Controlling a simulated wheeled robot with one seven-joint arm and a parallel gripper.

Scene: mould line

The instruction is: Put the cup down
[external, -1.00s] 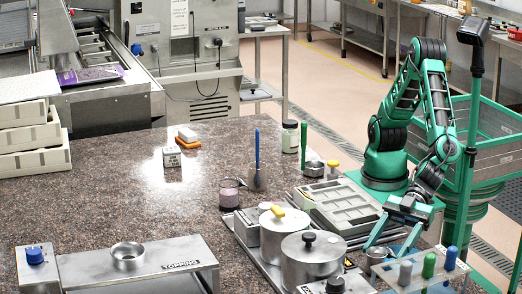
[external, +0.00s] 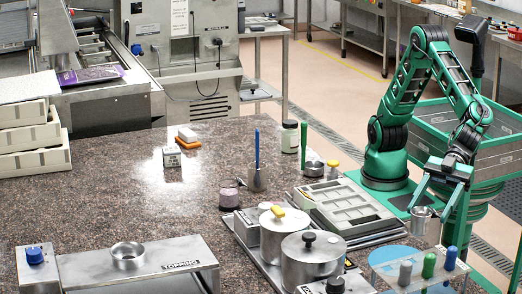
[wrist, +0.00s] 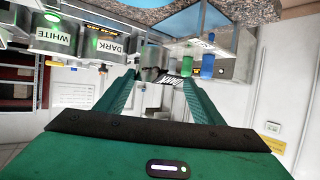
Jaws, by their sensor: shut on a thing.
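The cup (external: 422,222) is a small grey metal vessel. It hangs upright in my gripper (external: 427,208), in the air near the right edge of the counter in the external view. My gripper points down and is shut on the cup, one finger on each side. In the wrist view both green fingers (wrist: 160,84) reach forward, and the cup between their tips is hard to tell from the metal things behind it. A flat light-blue disc (external: 394,256) lies bare on the counter, below and left of the cup.
A clear rack (external: 400,273) with grey, green and blue-topped items stands in front of the disc. Two lidded metal pots (external: 311,268) are left of it. A grey compartment tray (external: 340,205) lies behind. The counter's left middle (external: 130,205) is largely clear.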

